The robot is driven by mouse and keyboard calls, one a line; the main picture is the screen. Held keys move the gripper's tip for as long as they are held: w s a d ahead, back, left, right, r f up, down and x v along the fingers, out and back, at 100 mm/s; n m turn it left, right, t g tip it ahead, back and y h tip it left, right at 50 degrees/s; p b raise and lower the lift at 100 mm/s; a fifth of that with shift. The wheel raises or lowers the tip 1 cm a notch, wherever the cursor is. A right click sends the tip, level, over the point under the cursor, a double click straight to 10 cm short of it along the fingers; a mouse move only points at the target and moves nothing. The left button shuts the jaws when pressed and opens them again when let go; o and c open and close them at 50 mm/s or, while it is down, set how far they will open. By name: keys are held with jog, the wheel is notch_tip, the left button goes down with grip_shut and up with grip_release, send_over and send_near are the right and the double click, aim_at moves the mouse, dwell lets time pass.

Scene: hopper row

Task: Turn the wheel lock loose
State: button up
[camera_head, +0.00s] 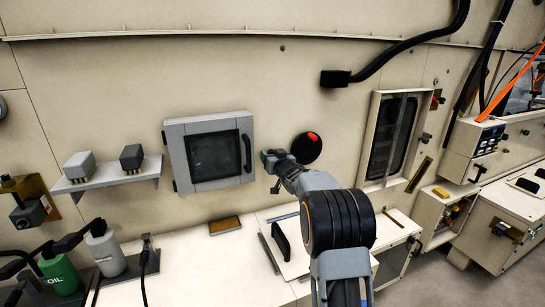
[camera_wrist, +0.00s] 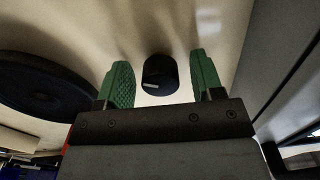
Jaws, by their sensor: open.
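A black round wheel (camera_head: 313,143) with a red spot sits on the beige wall, partly hidden by my arm in the head view. In the wrist view a large dark disc (camera_wrist: 45,88), which looks like this wheel, lies at the left. A small black knob (camera_wrist: 160,76) with a pale mark, seemingly the wheel lock, stands on the wall just beside it. My gripper (camera_wrist: 161,62) is open, with its green fingers on either side of the knob and gaps showing on both sides. In the head view my gripper (camera_head: 268,170) is left of the wheel and hides the knob.
A grey-framed window box (camera_head: 178,128) is on the wall left of my gripper. A small shelf (camera_head: 107,176) with two blocks is farther left. A tall framed window (camera_head: 372,140) is right of the wheel. A white counter (camera_head: 215,250) runs below.

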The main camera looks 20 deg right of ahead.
jog(key=shift+c, duration=0.3)
jog(key=c, duration=0.9)
jog(key=shift+o, duration=0.2)
